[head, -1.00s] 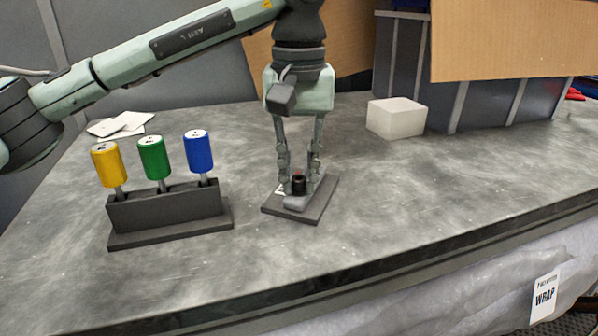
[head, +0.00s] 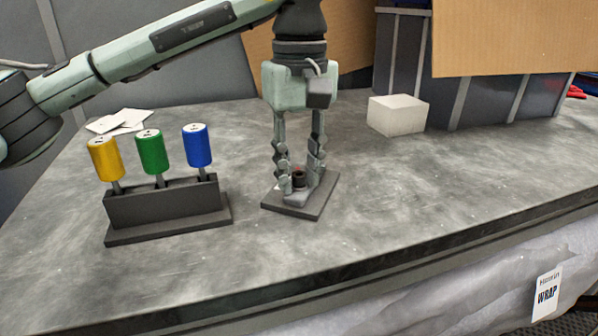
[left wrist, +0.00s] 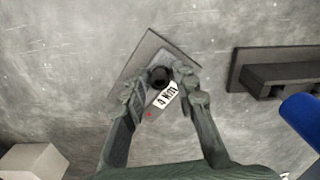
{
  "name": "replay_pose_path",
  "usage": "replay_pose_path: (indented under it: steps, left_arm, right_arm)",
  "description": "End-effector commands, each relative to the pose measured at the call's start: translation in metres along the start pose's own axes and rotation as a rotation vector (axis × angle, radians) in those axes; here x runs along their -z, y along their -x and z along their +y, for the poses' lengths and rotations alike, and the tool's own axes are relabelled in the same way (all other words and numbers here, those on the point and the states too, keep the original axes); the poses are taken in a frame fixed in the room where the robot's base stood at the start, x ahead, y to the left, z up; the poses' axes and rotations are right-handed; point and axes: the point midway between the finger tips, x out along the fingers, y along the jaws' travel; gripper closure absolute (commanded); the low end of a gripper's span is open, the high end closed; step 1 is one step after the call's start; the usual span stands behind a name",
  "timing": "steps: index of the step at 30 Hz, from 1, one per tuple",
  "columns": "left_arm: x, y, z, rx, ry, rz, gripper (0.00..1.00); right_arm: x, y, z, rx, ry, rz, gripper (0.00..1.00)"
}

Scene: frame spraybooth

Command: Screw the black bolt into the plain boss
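The black bolt (head: 299,180) stands upright on a grey raised piece on a dark square base plate (head: 318,204). In the left wrist view its round black head (left wrist: 160,76) is between my left fingertips. My left gripper (head: 300,180) points straight down over the plate, its two fingers apart on either side of the bolt. Gaps to the bolt show, though contact at the tips is hard to judge. The fingers partly hide the raised piece, and I cannot tell how deep the bolt sits. A white "4 Nm" label (left wrist: 167,96) lies beside it. My right gripper is out of view.
A dark rack (head: 163,207) with yellow, green and blue-handled tools stands left of the plate. A pale block (head: 397,115) is behind to the right, white cards (head: 121,121) back left. The table's right front is clear.

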Motion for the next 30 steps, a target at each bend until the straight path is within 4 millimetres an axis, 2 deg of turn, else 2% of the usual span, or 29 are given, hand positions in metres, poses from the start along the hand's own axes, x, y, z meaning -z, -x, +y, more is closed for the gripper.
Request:
replay_pose_path:
  steps: [6,11,16,23,30]
  left_arm:
    - [0.000,0.000,0.001,-0.002,0.282,0.002,0.72]
    - [0.000,0.000,0.001,-0.002,0.387,0.001,0.72]
    - [0.000,-0.001,0.001,-0.002,0.618,0.000,0.72]
    - [0.001,0.000,0.001,-0.002,0.798,0.001,0.72]
    - [0.001,0.000,0.001,-0.003,1.099,0.001,0.72]
  right_arm:
    - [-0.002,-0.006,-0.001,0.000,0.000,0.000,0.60]
    - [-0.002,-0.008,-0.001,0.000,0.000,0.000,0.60]
    - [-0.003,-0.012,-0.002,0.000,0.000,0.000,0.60]
    - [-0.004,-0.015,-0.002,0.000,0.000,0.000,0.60]
    - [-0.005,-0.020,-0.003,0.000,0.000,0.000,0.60]
